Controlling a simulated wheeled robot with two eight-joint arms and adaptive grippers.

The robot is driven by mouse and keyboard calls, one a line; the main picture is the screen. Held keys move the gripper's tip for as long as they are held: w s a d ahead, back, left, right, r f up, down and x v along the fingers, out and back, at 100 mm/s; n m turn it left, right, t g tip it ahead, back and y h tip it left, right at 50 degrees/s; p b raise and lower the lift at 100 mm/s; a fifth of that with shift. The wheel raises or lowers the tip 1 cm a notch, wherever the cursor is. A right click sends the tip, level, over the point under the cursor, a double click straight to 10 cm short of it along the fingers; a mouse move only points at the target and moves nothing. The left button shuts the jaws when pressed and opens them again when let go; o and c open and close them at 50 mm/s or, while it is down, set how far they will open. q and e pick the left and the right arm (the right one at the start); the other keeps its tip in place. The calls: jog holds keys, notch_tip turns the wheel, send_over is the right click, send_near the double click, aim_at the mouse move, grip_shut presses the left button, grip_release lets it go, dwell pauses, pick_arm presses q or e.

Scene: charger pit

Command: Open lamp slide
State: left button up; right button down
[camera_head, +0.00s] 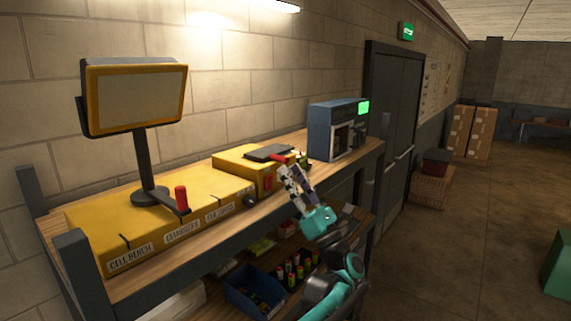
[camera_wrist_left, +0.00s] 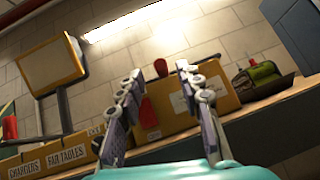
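A yellow box (camera_head: 232,164) with a dark plate (camera_head: 269,153) on top stands on the bench; I cannot tell which part is the lamp slide. A red piece (camera_head: 268,183) shows on its front. In the left wrist view the box (camera_wrist_left: 215,85) carries a red tab (camera_wrist_left: 148,113), partly behind a finger, and a red knob (camera_wrist_left: 183,64) shows above it near the right fingertip. My left gripper (camera_head: 291,168) is in front of the box's right end. Its fingers stand apart in the left wrist view (camera_wrist_left: 160,70), with nothing clearly held. My right gripper is out of view.
A long yellow unit (camera_head: 90,225) with a red-handled lever (camera_head: 181,198) and a monitor (camera_head: 136,97) stands at left. A blue device (camera_head: 331,117) with a green display stands at right. Batteries and a blue bin (camera_head: 243,290) are on the lower shelf.

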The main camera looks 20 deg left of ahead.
pick_arm(q)
jog(key=v, duration=0.7)
jog(key=s+d+f+m+t+h+b, duration=0.1)
jog(key=d+f+m+t+h+b, duration=0.2)
jog(key=f+m+h+b, duration=0.9)
jog(key=s+d+f+m+t+h+b, duration=0.2)
jog(key=f+m+h+b, duration=0.5)
jog(key=f+m+h, duration=1.1)
jog(key=s+a+f+m+g+y+b, duration=0.2)
jog(key=s+f+m+g+b, duration=0.1)
jog(key=s+f, duration=0.5)
jog(key=s+a+f+m+g+y+b, duration=0.2)
jog(key=s+f+m+g+b, duration=0.2)
jog(key=f, duration=0.9)
jog(key=s+a+f+m+g+y+b, duration=0.3)
jog(key=s+f+m, duration=0.4)
jog(key=s+f, duration=0.4)
jog(key=shift+s+f+m+g+b, duration=0.3)
jog(key=shift+g+b, duration=0.3)
jog(key=shift+g, duration=0.3)
